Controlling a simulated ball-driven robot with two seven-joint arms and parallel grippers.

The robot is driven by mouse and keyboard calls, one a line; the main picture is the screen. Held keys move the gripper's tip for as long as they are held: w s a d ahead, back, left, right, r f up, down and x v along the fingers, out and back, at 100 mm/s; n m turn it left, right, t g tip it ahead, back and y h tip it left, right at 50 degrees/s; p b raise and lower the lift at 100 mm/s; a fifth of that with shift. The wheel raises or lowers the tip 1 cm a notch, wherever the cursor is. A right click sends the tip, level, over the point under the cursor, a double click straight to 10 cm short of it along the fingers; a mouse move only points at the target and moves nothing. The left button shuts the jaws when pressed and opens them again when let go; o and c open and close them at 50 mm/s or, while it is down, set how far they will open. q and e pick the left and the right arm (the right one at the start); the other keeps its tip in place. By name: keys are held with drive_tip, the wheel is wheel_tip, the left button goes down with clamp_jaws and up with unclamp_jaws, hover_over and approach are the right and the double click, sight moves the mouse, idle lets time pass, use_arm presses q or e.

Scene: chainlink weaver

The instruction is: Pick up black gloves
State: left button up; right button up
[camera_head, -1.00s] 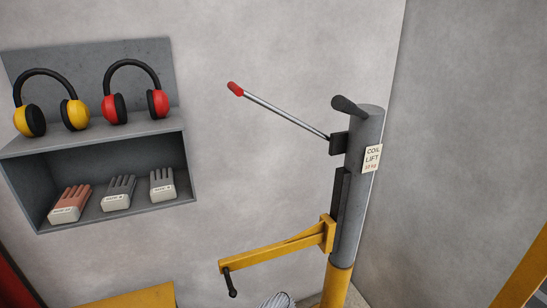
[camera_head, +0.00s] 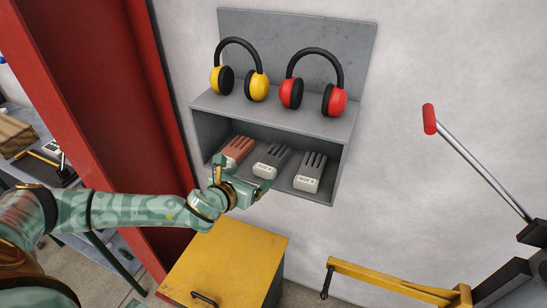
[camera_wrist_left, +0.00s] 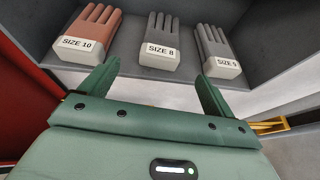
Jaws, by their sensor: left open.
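Three pairs of gloves with white labelled cuffs stand in the open lower compartment of a grey wall shelf (camera_head: 338,163). The left pair (camera_head: 238,149) is reddish-brown, marked SIZE 10 in the left wrist view (camera_wrist_left: 95,25). The middle pair (camera_head: 272,158) is dark grey, marked SIZE 8 in the wrist view (camera_wrist_left: 161,42). The right pair (camera_head: 311,168) is also dark grey; its size digit (camera_wrist_left: 221,64) is hard to read. None looks fully black. My left gripper (camera_head: 243,176) is open and empty, just in front of the shelf opening; its fingers (camera_wrist_left: 156,80) point toward the middle pair.
Yellow (camera_head: 256,84) and red (camera_head: 333,100) earmuffs sit on the shelf top. A red post (camera_head: 100,90) stands left of the shelf, and a yellow cabinet (camera_head: 230,262) below it. A lift with a red-tipped lever (camera_head: 430,119) stands at the right. A cluttered bench (camera_head: 28,165) is far left.

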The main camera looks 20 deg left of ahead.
sight(267, 164)
use_arm(q)
drive_tip(key=x, duration=0.6)
drive_tip(key=shift+w+d+f, duration=0.1)
drive_tip(key=shift+w+f, duration=0.05)
drive_tip(key=shift+w, duration=0.1)
drive_tip(key=x, duration=0.3)
drive_tip(key=b+x, duration=0.1)
drive_tip(key=x, duration=0.1)
drive_tip(key=shift+w+d+r, duration=0.1)
drive_tip(key=shift+w+r, duration=0.2)
drive_tip(key=shift+w, duration=0.1)
drive_tip(key=shift+s, duration=0.1)
drive_tip(key=c, duration=1.1)
